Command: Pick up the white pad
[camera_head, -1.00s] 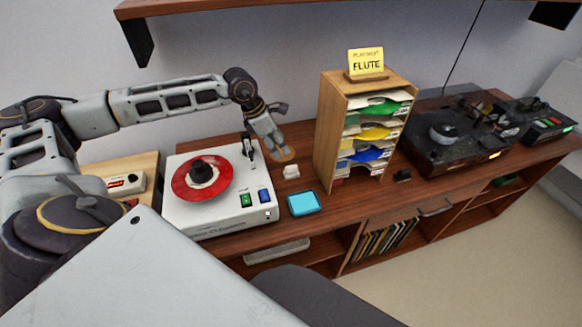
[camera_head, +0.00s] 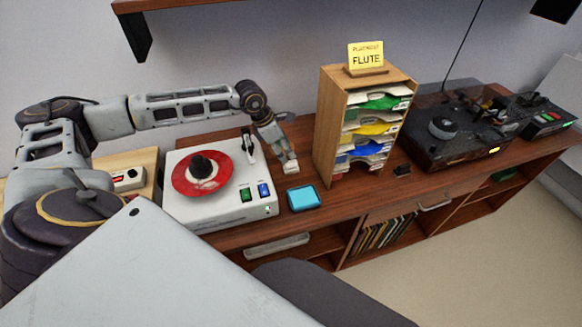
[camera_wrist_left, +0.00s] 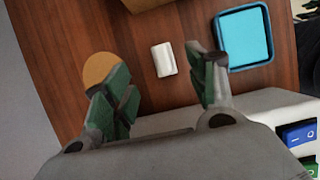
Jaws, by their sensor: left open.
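The white pad (camera_wrist_left: 164,60) is a small white block lying on the brown wooden top in the left wrist view, ahead of and between my open fingers. In the head view the white pad (camera_head: 291,170) sits between the record player and the sorter, partly covered by my gripper. My left gripper (camera_head: 288,160) is right at the pad there. In the left wrist view my left gripper (camera_wrist_left: 165,88) has its green-padded fingers spread wide with nothing between the tips. My right gripper is not in view.
A white record player (camera_head: 222,212) with a red disc stands left of the pad. A blue tray (camera_head: 303,198) lies in front of it. A wooden sorter (camera_head: 328,130) with coloured folders stands to the right. A round tan disc (camera_wrist_left: 100,67) lies beside the pad.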

